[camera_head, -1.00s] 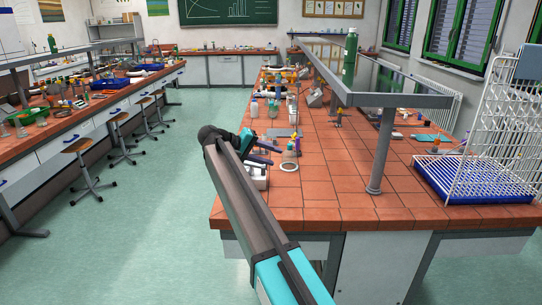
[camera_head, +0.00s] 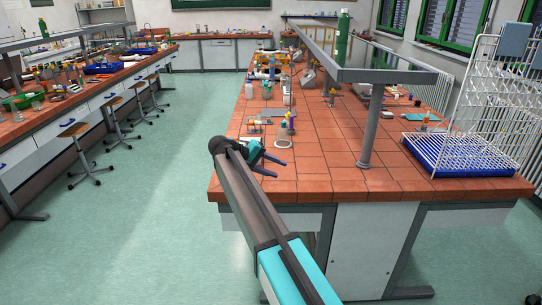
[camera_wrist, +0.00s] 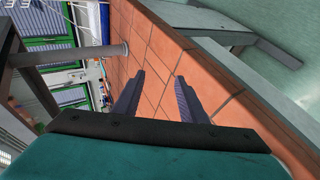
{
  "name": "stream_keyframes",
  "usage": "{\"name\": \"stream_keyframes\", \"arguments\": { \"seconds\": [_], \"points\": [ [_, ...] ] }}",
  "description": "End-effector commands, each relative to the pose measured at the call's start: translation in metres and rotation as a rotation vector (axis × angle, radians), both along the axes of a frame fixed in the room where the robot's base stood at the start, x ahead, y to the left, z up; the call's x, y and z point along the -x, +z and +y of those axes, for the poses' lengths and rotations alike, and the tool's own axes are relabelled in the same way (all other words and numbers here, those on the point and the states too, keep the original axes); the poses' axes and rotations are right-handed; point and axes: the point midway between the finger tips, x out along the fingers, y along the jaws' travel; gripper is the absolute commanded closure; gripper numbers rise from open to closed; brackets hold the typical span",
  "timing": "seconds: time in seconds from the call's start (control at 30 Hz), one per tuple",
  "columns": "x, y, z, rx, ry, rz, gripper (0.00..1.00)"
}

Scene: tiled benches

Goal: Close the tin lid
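My gripper (camera_head: 281,170) is over the near left part of the tiled bench in the head view, with its two dark blue fingers spread. In the wrist view my gripper (camera_wrist: 160,78) is open, with nothing between its fingers and bare red tiles beyond them. I cannot make out a tin or its lid in either view. My arm and gripper hide part of the bench's left edge.
A grey shelf post (camera_head: 371,125) stands to the right, and a blue-based white wire rack (camera_head: 462,152) at far right. Bare tiles lie between.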

Motion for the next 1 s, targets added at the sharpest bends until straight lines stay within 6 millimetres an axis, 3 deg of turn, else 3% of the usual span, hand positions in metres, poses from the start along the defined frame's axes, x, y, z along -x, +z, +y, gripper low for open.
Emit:
{"name": "stream_keyframes", "arguments": {
  "seconds": [0.27, 0.47, 0.7, 1.0],
  "points": [
    [0.023, -0.072, -0.027, -0.040, -0.005, 0.072, 0.62],
    [0.056, -0.152, -0.057, -0.093, -0.016, 0.155, 0.62],
    [0.122, -0.269, -0.100, -0.195, -0.045, 0.282, 0.62],
    [0.223, -0.392, -0.141, -0.340, -0.107, 0.421, 0.62]
  ]
}}
